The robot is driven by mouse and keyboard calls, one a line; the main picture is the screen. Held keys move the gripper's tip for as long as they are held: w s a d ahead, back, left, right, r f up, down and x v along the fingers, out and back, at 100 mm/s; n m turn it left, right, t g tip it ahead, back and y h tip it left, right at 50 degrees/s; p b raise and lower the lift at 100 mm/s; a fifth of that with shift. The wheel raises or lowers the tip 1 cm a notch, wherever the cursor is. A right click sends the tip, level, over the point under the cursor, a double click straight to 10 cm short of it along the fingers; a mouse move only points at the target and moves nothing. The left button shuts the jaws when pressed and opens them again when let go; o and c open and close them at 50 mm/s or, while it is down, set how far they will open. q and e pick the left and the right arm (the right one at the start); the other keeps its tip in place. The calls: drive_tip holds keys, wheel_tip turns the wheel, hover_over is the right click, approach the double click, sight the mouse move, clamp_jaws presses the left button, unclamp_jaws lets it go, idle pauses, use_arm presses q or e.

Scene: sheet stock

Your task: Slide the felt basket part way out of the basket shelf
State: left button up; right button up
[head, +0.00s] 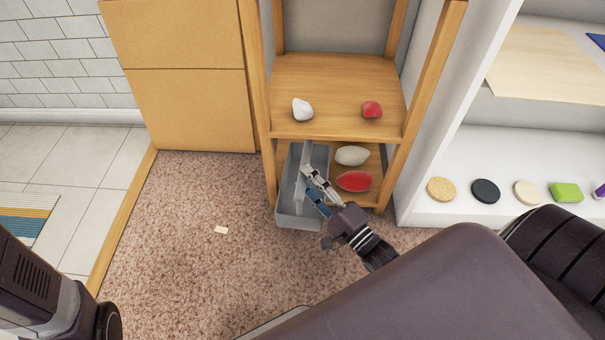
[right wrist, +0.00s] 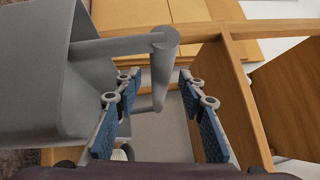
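The felt basket (head: 297,218) is a grey open box at the left of the basket shelf's lower level, and its front appears to stick out past the shelf's front edge. The basket shelf (head: 330,122) is a wooden frame with boards. In the right wrist view the basket's grey wall (right wrist: 30,85) is at the left, with a grey bar handle (right wrist: 163,75) joined to it. My right gripper (head: 313,184) is at the basket. Its blue-padded fingers (right wrist: 158,88) are apart, one on each side of the bar, with gaps showing. My left gripper is out of view.
A white lump (head: 302,109) and a red lump (head: 372,110) lie on the upper board. A pale oval (head: 352,156) and a red oval (head: 354,181) lie beside the basket. A white shelf unit (head: 450,150) stands right. Carpet (head: 180,235) in front is mostly clear.

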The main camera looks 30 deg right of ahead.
drive_tip(key=v, duration=0.9)
drive_tip(key=shift+s, duration=0.3)
drive_tip(key=shift+d, duration=0.1)
